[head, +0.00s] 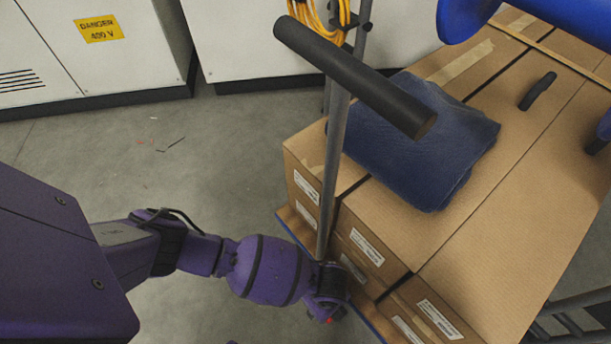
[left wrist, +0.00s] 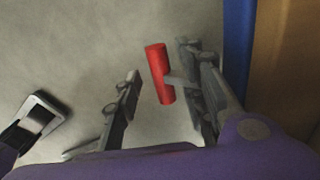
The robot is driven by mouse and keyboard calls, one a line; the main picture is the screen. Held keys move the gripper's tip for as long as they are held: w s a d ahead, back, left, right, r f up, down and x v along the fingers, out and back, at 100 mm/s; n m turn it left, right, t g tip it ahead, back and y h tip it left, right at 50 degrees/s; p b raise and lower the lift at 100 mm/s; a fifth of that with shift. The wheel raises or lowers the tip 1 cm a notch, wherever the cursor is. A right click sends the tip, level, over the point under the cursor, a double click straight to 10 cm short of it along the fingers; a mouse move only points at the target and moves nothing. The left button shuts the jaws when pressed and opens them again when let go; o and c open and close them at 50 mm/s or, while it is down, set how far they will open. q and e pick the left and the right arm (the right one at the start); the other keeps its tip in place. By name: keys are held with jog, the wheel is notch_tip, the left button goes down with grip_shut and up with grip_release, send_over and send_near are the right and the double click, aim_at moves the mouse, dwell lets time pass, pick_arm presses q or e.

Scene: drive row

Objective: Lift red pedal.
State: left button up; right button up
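The red pedal (left wrist: 159,73) is a short red cylinder low over the grey floor in the left wrist view, with a thin grey stem on its right side. A small red bit of it (head: 328,320) shows in the head view. My left gripper (left wrist: 160,85) is open, one finger on each side of the pedal, the right finger closer to it. I cannot tell whether either finger touches it. In the head view my left gripper (head: 331,300) is low beside the cart's edge and mostly hidden by its own wrist. My right gripper is not in view.
Cardboard boxes (head: 480,190) fill the cart, with a folded blue cloth (head: 420,140) on top. A grey post (head: 335,150) with a black handle bar (head: 355,75) rises beside my left arm. White cabinets (head: 100,50) stand behind. The floor at left is mostly clear.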

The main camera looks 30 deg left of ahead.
pick_arm(q)
jog(key=shift+w+f, duration=0.2)
jog(key=shift+f, duration=0.35)
jog(key=shift+r, duration=0.1)
grip_shut()
jog(key=shift+r+g+p, duration=0.35)
jog(key=shift+g+p, duration=0.05)
jog(key=shift+s+y, duration=0.1)
jog(key=shift+y, duration=0.2)
grip_release()
notch_tip(320, 180, up, 10)
